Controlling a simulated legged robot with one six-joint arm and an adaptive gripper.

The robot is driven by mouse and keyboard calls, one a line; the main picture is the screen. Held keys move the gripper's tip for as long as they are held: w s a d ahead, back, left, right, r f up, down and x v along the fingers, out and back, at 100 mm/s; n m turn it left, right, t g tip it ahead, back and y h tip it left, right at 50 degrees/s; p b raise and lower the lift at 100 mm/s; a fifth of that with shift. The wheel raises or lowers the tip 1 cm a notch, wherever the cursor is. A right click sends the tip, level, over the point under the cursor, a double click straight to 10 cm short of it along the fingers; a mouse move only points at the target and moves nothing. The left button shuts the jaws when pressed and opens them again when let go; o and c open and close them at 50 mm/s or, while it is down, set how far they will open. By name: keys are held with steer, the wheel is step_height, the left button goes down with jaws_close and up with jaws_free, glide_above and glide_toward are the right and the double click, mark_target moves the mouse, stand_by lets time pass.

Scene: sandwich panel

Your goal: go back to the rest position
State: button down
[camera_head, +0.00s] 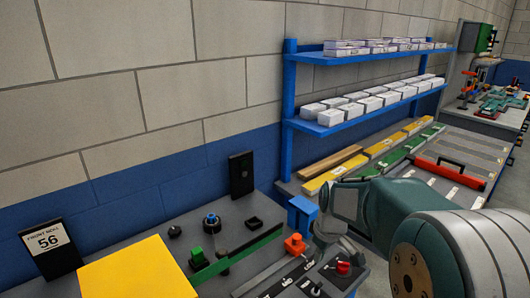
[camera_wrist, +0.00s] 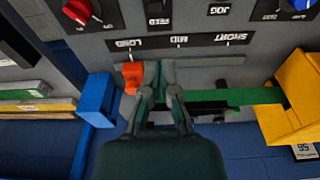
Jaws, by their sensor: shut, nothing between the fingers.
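My gripper (camera_wrist: 158,78) is shut and empty, low over the control panel (camera_head: 262,214) in the wrist view. Its fingertips are right beside an orange slider block (camera_wrist: 132,76) near the LONG mark; I cannot tell whether they touch it. In the head view my gripper (camera_head: 326,234) is partly hidden by my own arm, just right of the orange block (camera_head: 295,244). My arm reaches in from the lower right.
A blue bracket (camera_head: 301,214), green bar (camera_head: 236,257), large yellow block (camera_head: 138,270) and red knob (camera_head: 343,267) are close by. Blue shelves (camera_head: 362,119) with white boxes stand behind. A red-handled tool (camera_head: 450,172) lies on the bench at right.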

steer(key=s+a+r+m+t, duration=0.1)
steer(key=s+r, duration=0.4)
steer(key=s, duration=0.6)
steer(key=s+a+r+m+t, duration=0.1)
steer(key=s+r+m+t, duration=0.2)
steer(key=s, duration=0.8)
step_height(320, 180, up, 3)
steer(key=m, duration=0.2)
steer(key=shift+s+f+m+h, duration=0.2)
steer(key=shift+s+m+h, duration=0.15)
steer(key=shift+m+h, duration=0.05)
steer(key=shift+a, duration=0.15)
